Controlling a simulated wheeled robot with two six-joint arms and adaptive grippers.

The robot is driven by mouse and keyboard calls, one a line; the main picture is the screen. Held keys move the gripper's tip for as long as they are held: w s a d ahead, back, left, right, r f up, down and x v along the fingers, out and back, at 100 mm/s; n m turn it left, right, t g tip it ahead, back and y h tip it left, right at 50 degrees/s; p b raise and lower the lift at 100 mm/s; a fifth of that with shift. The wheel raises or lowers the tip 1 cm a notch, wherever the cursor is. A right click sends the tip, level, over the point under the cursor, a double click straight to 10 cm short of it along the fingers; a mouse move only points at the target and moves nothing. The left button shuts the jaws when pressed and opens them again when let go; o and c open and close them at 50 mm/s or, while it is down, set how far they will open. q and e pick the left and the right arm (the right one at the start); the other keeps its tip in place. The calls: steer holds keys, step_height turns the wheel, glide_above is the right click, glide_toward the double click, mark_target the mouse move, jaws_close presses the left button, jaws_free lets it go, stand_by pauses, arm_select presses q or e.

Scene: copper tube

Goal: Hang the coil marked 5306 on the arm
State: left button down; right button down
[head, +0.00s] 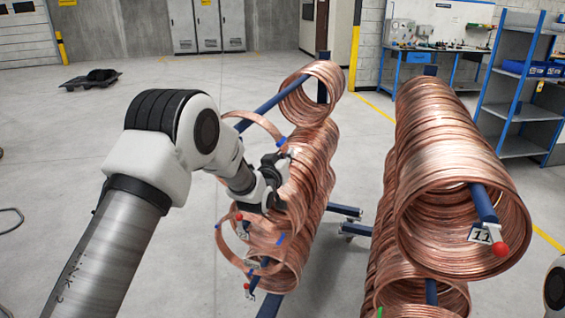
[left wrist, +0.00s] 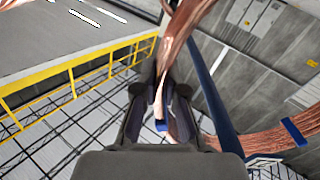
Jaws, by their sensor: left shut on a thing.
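My left gripper (head: 280,164) is shut on a thin copper coil (head: 262,121) with a blue band. The coil shows as an open loop above and left of the gripper, close to the end of the upper left blue arm (head: 261,108). I cannot tell if it is around that arm or beside it. In the left wrist view the coil (left wrist: 178,38) runs up from between the left gripper's fingers (left wrist: 161,108), with a blue bar (left wrist: 212,88) just to the right. I cannot read the number 5306 anywhere. My right gripper is not in view.
A large coil stack (head: 301,178) hangs behind the left gripper. A thicker stack (head: 440,130) hangs at right on an arm with a red tip and a tag reading 11 (head: 480,236). Thin loops (head: 232,265) hang lower left. A blue shelf (head: 518,85) stands at right.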

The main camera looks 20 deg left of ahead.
arm_select(q)
steer(key=w+f+b, duration=0.1)
steer(key=w+b, duration=0.1)
steer(key=w, duration=0.4)
steer(key=shift+f+b, duration=0.25)
steer(key=shift+b, duration=0.05)
stand_by(0.4)
